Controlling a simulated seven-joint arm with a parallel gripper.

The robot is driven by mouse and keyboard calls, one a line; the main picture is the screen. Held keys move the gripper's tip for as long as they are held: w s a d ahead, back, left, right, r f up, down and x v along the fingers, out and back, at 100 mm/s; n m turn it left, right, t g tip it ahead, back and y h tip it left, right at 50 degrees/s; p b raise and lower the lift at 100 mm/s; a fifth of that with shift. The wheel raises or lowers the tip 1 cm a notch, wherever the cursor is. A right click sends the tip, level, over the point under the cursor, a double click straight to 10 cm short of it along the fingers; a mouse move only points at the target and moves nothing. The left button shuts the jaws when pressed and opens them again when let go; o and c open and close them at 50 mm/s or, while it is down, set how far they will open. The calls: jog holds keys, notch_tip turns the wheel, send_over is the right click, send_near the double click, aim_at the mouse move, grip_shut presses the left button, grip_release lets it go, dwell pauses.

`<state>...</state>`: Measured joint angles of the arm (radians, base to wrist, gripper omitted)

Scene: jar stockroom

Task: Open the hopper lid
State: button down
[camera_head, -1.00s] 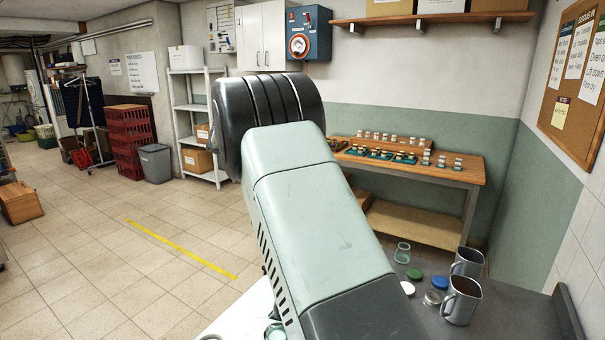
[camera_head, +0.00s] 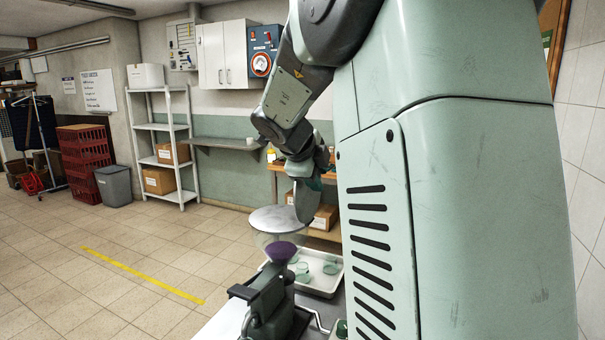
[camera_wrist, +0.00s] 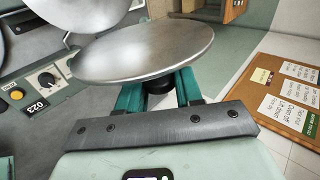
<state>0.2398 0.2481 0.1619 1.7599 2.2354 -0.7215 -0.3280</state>
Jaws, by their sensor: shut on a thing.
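The hopper (camera_head: 264,240) is a clear bowl with a purple lower part, on a dark green machine (camera_head: 270,300) at the lower middle of the head view. A flat grey disc (camera_head: 276,218) lies across its top. A second round metal disc (camera_head: 305,203), steeply tilted, stands at its right edge. My gripper (camera_head: 312,172) is at this tilted disc, partly hidden by my arm. In the wrist view, my gripper (camera_wrist: 158,92) is shut on a dark knob (camera_wrist: 158,86) behind a round metal lid (camera_wrist: 145,50). Another metal disc (camera_wrist: 85,10) shows at the upper left.
A white tray (camera_head: 325,290) with several green-tinted glass pieces is right of the machine. A panel with a dial (camera_wrist: 48,78) and yellow button is left in the wrist view. A notice board (camera_wrist: 290,95) is on the right. My arm hides the right of the head view.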

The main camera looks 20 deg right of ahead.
jog(key=shift+s+d+f, duration=0.35)
jog(key=shift+s+d, duration=0.35)
jog(key=shift+d, duration=0.05)
jog(key=shift+s+d+f, duration=0.35)
jog(key=shift+s+d, duration=0.3)
jog(key=shift+d, duration=0.1)
jog(key=shift+s+d, duration=0.1)
jog(key=c, duration=0.8)
grip_release()
jog(key=shift+a, duration=0.25)
jog(key=v, duration=1)
jog(key=shift+s+a+r, duration=0.1)
jog(key=shift+r, duration=0.25)
